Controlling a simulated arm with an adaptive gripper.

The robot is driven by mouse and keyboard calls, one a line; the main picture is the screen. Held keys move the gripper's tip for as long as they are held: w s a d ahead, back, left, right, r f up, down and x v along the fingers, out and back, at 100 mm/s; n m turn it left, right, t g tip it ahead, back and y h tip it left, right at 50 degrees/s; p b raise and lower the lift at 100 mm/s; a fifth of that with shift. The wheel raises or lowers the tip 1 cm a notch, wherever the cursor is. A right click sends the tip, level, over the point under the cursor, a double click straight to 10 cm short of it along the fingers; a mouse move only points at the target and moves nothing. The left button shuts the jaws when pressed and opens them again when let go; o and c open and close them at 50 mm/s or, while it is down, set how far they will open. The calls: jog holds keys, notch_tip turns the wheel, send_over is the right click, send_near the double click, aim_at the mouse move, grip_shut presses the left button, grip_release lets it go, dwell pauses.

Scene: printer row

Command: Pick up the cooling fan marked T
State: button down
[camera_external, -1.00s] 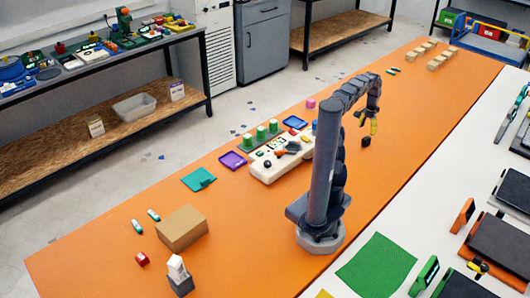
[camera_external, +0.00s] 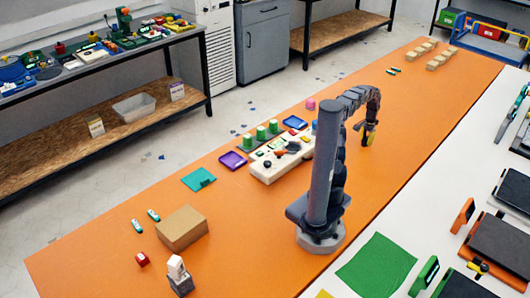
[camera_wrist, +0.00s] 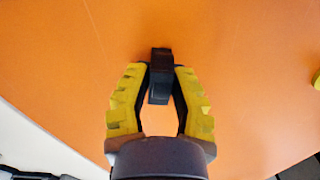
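A small dark block-like part (camera_wrist: 160,80) shows at my fingertips in the wrist view; no mark T can be read on it. My gripper (camera_wrist: 162,69) has yellow fingers, one on each side of this part. Their tips look very close to its sides, but I cannot tell whether they touch it. In the external view, my gripper (camera_external: 367,138) is low over the orange table, at the right of my arm. The dark part is mostly hidden by the fingers there. I cannot tell which thing is the cooling fan marked T.
A white board with parts (camera_external: 268,171), a purple tray (camera_external: 232,161) and a blue tray (camera_external: 295,122) lie left of my arm. A cardboard box (camera_external: 182,228) stands nearer. Tan blocks (camera_external: 436,62) sit at the far end. The orange table around my gripper is clear.

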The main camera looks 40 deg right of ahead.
aim_at(366, 138)
dwell(0.3)
jog(key=shift+r, duration=0.45)
notch_tip(366, 138, up, 2)
jog(key=shift+w+r, duration=0.1)
jog(key=shift+r, duration=0.15)
jog(key=s+a+r, duration=0.4)
jog(key=a+r, duration=0.5)
jog(key=a, duration=0.4)
jog(key=shift+a+r, duration=0.2)
jog(key=shift+r, duration=0.05)
